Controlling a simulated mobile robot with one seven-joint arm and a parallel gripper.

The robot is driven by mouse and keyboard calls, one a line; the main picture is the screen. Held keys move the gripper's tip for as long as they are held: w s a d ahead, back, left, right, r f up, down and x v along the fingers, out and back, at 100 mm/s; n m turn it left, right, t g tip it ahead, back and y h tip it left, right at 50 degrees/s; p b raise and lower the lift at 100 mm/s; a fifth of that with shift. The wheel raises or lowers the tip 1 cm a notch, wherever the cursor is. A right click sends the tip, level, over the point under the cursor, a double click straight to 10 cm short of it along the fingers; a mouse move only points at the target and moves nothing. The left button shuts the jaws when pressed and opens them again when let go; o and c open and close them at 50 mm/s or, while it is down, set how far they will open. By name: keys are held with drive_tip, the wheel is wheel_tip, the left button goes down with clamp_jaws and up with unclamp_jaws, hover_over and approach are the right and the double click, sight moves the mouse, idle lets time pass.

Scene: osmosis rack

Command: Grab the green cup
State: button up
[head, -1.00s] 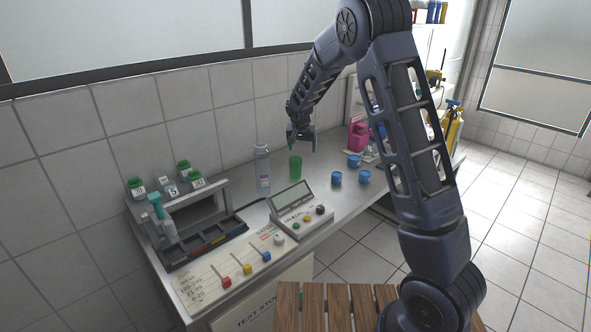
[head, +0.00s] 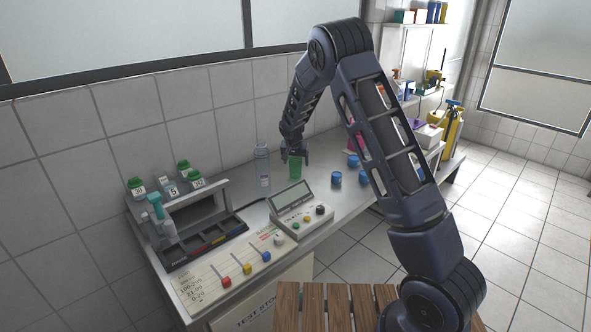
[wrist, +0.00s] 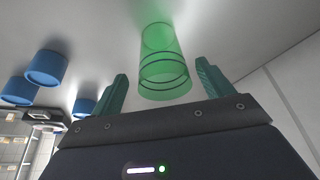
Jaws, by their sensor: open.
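The green cup (head: 295,170) is translucent and stands upright on the bench. In the head view my gripper (head: 294,155) is just above it and hides its top. In the wrist view the green cup (wrist: 162,62) lies ahead of my gripper (wrist: 162,88). Its near end shows between the two teal fingers, with a gap on each side. My gripper is open and holds nothing.
A clear bottle (head: 262,168) stands close to the left of the cup. Blue cups (head: 336,179) stand to the right, several also in the wrist view (wrist: 47,68). A console with a screen (head: 298,212) sits in front. The tiled wall (head: 190,125) is behind.

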sight(296, 166)
drive_tip(key=x, duration=0.4)
drive_tip(key=shift+w+a+f, duration=0.1)
drive_tip(key=shift+w+a, duration=0.05)
drive_tip(key=shift+w, duration=0.05)
drive_tip(key=c, duration=1)
drive_tip(key=shift+c, duration=0.2)
